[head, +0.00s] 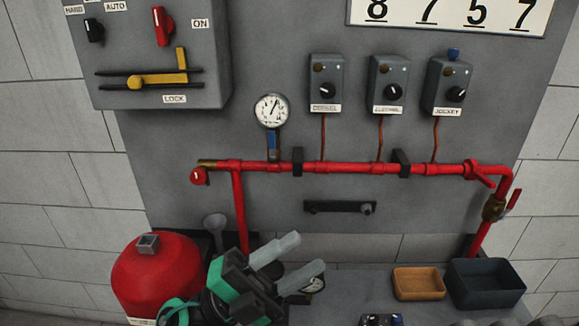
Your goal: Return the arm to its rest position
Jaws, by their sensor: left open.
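My left gripper (301,259) is in the lower middle of the head view, its two pale grey fingers spread apart and pointing up and to the right. Nothing shows between the fingers. Its black and green body is in front of the worktop, just right of the red tank (155,278). A small round dial (314,285) shows partly behind the lower finger. My right gripper cannot be made out.
A red pipe (345,168) crosses the grey panel under a pressure gauge (272,110) and three switch boxes (326,83). A lever box (160,50) hangs upper left. A brown tray (418,284) and dark bin (486,284) stand right on the worktop (352,290).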

